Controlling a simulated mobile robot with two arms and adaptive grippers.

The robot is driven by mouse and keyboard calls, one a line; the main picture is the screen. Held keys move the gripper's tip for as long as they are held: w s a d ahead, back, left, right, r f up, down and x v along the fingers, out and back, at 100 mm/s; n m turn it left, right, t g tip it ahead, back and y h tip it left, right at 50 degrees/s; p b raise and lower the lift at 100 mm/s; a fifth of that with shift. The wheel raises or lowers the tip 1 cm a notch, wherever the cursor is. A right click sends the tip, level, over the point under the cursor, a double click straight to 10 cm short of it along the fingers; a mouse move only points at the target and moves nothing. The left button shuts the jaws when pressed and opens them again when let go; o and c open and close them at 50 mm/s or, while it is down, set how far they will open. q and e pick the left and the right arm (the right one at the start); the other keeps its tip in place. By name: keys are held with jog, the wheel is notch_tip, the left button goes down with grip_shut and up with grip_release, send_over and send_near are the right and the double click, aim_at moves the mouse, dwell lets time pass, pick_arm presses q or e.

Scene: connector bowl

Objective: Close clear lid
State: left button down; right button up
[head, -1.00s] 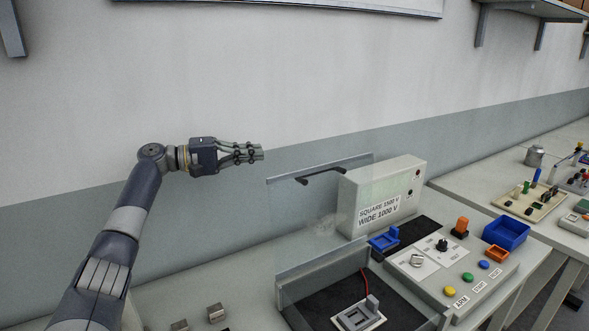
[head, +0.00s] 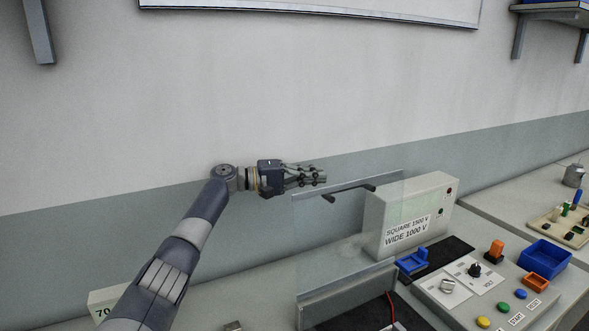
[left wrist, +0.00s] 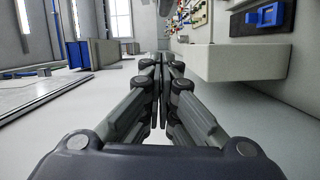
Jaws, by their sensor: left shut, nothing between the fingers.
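The clear lid (head: 345,186) stands raised over the test box. Its grey top edge and dark handle (head: 350,192) show, while its see-through pane is hard to make out. Below is the grey rim of the box (head: 350,290); its inside is mostly cut off by the frame's bottom. My left gripper (head: 322,175) is shut and empty, close to the lid's top edge in the picture; I cannot tell whether they touch. In the left wrist view its fingers (left wrist: 162,68) lie together with nothing between them. My right gripper is not in view.
A grey instrument box (head: 410,212) stands right of the lid. A control panel with buttons (head: 500,300), a blue bin (head: 543,256) and small orange and blue parts lie to the right. The wall behind is bare at arm height, with a shelf (head: 545,8) high right.

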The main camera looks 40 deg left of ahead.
pick_arm(q)
jog(key=d, duration=0.1)
jog(key=d+p, duration=0.1)
jog(key=s+d, duration=0.1)
jog(key=shift+s+d+f+p, duration=0.1)
jog(key=shift+d+f+p, duration=0.2)
jog(key=shift+d+p, duration=0.1)
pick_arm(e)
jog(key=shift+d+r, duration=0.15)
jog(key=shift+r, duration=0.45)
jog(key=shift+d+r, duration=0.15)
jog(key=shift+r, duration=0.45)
